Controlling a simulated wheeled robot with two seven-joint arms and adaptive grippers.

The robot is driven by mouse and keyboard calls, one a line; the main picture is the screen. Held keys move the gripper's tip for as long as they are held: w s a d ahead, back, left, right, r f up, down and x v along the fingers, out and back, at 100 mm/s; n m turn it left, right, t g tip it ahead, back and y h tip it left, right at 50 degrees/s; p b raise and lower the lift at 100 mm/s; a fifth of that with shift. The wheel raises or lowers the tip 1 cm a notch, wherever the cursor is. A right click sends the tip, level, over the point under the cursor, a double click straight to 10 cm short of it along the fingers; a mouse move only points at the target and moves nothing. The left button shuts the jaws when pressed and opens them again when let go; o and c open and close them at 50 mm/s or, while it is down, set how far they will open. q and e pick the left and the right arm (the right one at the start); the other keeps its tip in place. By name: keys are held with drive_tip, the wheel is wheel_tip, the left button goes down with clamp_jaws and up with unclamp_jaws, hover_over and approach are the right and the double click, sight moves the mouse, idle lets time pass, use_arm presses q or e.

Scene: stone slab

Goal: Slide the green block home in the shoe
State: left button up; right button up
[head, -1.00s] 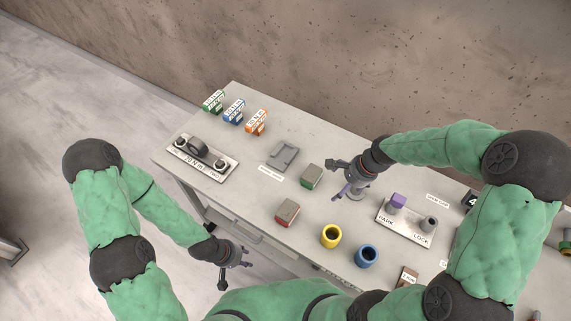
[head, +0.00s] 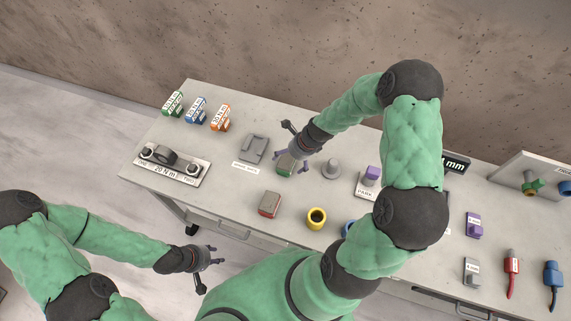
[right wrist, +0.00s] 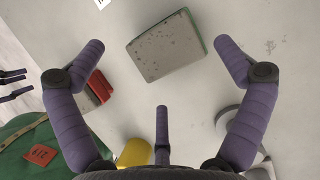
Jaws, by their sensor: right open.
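The green block (head: 285,166) is a grey-topped block with green sides, lying on the slab. It also shows in the right wrist view (right wrist: 165,48), ahead of the fingers. The shoe (head: 254,148) appears to be the grey open-ended holder just left of the block, with a white label in front of it. My right gripper (head: 291,162) is open above the green block, its fingers spread around it and not seen touching it. In the right wrist view the right gripper (right wrist: 160,75) is empty. My left gripper (head: 211,266) is off the slab's front edge, apparently open and empty.
A red block (head: 269,204), a yellow cup (head: 316,218) and a grey round post (head: 331,168) stand near the block. A torque fixture (head: 172,164) and several coloured labelled pieces (head: 196,111) are at left. Bare slab lies around the shoe.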

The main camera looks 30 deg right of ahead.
sight(288, 161)
drive_tip(key=shift+d+b+x, duration=0.15)
drive_tip(key=shift+b+x, duration=0.25)
drive_tip(key=shift+x, duration=0.95)
drive_tip(key=shift+d+b+x, duration=0.15)
drive_tip(key=shift+b+x, duration=0.25)
drive_tip(key=shift+x, duration=0.9)
drive_tip(key=shift+w, duration=0.15)
drive_tip(key=shift+c, duration=0.3)
drive_tip(key=c, duration=1.4)
